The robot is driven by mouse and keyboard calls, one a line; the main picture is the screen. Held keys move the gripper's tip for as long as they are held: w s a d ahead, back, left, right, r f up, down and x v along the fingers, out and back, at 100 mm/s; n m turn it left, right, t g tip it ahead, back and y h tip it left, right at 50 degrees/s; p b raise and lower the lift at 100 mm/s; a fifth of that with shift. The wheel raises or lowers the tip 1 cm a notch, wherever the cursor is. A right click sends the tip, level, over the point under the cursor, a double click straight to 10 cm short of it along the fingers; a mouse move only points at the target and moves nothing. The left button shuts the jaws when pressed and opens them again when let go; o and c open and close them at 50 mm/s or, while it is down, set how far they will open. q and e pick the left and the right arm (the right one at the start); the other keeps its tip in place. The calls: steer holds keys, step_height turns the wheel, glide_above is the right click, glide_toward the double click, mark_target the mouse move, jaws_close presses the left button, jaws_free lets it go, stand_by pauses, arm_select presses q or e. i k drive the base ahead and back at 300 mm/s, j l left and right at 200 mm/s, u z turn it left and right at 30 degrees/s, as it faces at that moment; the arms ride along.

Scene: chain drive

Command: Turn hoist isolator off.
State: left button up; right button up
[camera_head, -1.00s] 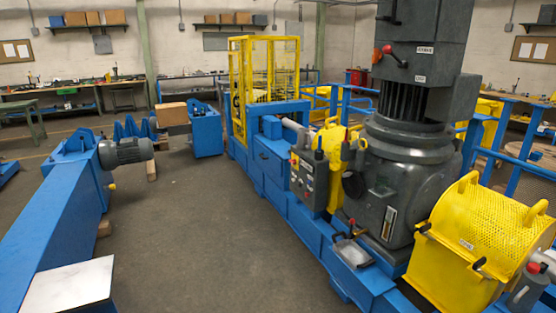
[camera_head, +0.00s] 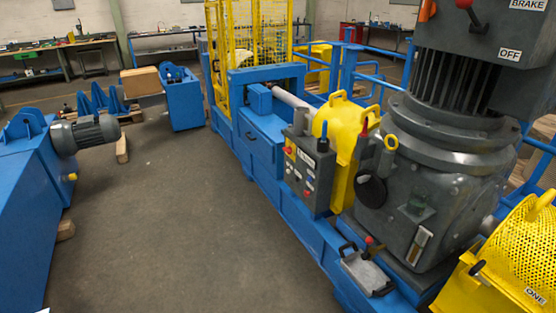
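I see nothing labelled as a hoist isolator. A grey control box (camera_head: 307,170) with a red button and several small switches stands on the blue frame, mid-picture; its small labels are too small to read. On the big grey motor unit (camera_head: 425,185) at right, a red-knobbed lever (camera_head: 466,5) is cut by the top edge. A "BRAKE" label (camera_head: 527,5) and an "OFF" label (camera_head: 510,54) are beside it.
A blue machine frame (camera_head: 265,190) runs diagonally with a yellow cage (camera_head: 245,40) behind. A yellow perforated guard (camera_head: 515,260) stands at lower right. A blue beam with a grey motor (camera_head: 85,134) is at left. The grey floor (camera_head: 170,220) between them is clear.

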mark_target(288, 151)
steer(key=i+j+z, duration=0.1)
steer(key=i, duration=0.4)
steer(key=i+j+z, duration=0.1)
steer(key=i+j, duration=0.7)
steer(key=i+j+z, duration=0.1)
steer(key=i+j, duration=0.7)
steer(key=i+j+z, duration=0.1)
steer(key=i+j, duration=0.75)
